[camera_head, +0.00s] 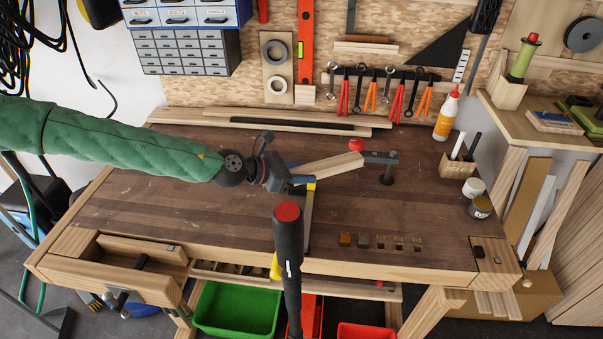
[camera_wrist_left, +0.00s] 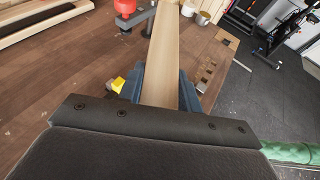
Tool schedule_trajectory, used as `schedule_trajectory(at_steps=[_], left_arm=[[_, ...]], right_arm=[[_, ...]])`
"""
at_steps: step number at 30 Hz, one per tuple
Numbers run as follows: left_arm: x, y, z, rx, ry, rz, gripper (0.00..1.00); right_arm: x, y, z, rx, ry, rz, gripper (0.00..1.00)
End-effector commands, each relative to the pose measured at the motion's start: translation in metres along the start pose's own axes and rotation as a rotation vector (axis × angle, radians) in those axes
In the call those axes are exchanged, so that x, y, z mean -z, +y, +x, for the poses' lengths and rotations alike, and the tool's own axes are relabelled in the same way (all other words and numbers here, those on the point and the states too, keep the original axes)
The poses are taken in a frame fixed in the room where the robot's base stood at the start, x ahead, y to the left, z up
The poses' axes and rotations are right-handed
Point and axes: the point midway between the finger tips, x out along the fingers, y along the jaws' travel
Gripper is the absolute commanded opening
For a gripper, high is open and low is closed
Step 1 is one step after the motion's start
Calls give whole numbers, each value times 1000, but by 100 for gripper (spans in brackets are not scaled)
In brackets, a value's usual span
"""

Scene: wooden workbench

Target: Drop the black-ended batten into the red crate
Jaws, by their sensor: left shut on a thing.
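My left gripper (camera_head: 299,180) is shut on a pale wooden batten (camera_head: 335,167) above the middle of the bench. The batten points right and slightly away from me; I see no black end on its visible part. In the left wrist view the batten (camera_wrist_left: 161,60) runs up between the blue fingers (camera_wrist_left: 158,92) and out of the picture's top. Below the bench front is a red crate (camera_head: 365,331), cut by the picture's bottom edge. Another red container (camera_head: 312,313) shows left of it, partly hidden by a dark upright shape. My right gripper is not in view.
A metal holdfast with a red knob (camera_head: 356,144) stands close to the batten's far end. Several strips lie along the bench back. A green crate (camera_head: 236,311) sits low at left. A dark upright shape with a red top (camera_head: 288,212) stands in front of the bench.

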Motion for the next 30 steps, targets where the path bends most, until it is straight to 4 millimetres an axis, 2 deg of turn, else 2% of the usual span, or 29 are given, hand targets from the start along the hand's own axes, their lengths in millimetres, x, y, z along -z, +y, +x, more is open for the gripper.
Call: schedule_trajectory(at_steps=[18,30], left_arm=[[-3,5,-2,-158,-2,-68,10],[2,10,-6,-301,-2,-129,10]], right_arm=[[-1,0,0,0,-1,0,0],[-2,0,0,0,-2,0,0]])
